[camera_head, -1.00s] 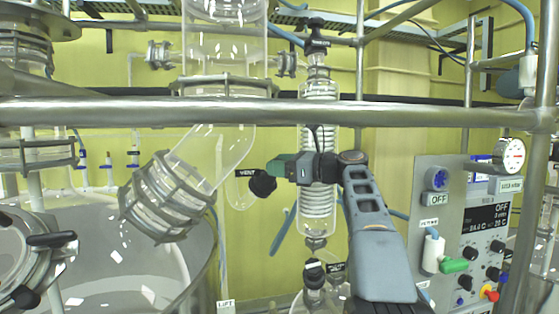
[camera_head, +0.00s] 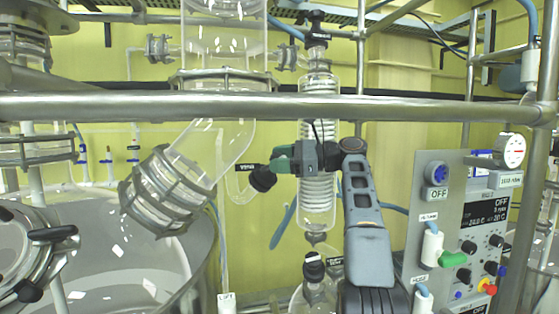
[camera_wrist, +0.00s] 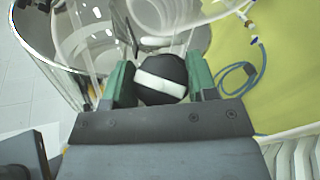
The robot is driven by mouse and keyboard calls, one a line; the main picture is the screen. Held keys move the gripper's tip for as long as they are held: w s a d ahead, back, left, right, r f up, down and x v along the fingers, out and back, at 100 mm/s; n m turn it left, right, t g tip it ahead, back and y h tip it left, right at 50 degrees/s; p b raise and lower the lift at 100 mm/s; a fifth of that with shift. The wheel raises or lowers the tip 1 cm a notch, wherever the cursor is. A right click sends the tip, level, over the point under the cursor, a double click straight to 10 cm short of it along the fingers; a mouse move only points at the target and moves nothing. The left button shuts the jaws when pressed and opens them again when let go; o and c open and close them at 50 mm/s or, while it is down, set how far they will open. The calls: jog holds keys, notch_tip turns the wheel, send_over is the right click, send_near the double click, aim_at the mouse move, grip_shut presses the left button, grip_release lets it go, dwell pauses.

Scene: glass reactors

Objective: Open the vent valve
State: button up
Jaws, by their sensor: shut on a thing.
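The vent valve has a black round knob (camera_head: 262,179) with a label above it, on the glass pipework left of the coiled condenser. In the wrist view the knob (camera_wrist: 161,79) shows a broad white bar across its face. It sits between the two green fingers of my gripper (camera_wrist: 160,84). My gripper (camera_head: 272,170) reaches in from the right, in front of the condenser, and is shut on the knob. In the head view the fingers cover part of the knob, and its white bar cannot be made out there.
A steel rail (camera_head: 300,107) crosses just above my gripper. The glass condenser (camera_head: 317,205) stands close behind my gripper. A control panel (camera_head: 450,185) with knobs and a gauge (camera_head: 511,150) stands at the right. A large glass vessel with a clamped neck (camera_head: 165,195) is at the left.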

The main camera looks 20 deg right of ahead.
jog(key=o, duration=0.9)
jog(key=shift+m, duration=0.3)
